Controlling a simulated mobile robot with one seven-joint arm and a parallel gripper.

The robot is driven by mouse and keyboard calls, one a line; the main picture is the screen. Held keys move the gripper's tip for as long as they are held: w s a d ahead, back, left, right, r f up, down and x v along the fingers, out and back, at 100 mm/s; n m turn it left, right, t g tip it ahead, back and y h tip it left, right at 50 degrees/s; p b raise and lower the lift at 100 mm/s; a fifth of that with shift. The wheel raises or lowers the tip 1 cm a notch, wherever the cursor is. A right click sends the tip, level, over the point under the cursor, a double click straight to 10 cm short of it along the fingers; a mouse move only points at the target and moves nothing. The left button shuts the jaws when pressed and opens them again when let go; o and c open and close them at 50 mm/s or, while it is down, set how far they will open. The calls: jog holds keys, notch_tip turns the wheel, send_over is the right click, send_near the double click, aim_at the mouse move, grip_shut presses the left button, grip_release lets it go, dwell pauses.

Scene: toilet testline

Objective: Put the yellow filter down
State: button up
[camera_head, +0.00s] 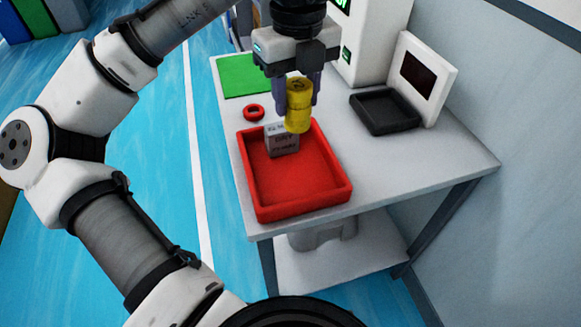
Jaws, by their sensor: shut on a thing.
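The yellow filter (298,118) is a short upright cylinder held between the fingers of my gripper (298,92). My gripper points down and is shut on the filter. In this view the filter overlaps the back right edge of the red tray (258,203). I cannot tell how high it hangs or whether it touches anything.
A grey-white box (283,141) with dark print stands in the tray's back part. A small red ring-like thing (254,113), a green mat (245,75), a black tray (384,112) and a white machine (372,40) are on the table (420,160). The table's right front is clear.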

aim_at(296, 114)
notch_tip(296, 114, down, 16)
jog(key=shift+b, duration=0.85)
jog(key=shift+f, duration=0.1)
jog(key=o, duration=1.1)
notch_tip(296, 114, up, 12)
jog(key=shift+r+p, duration=0.15)
jog(key=shift+p, duration=0.6)
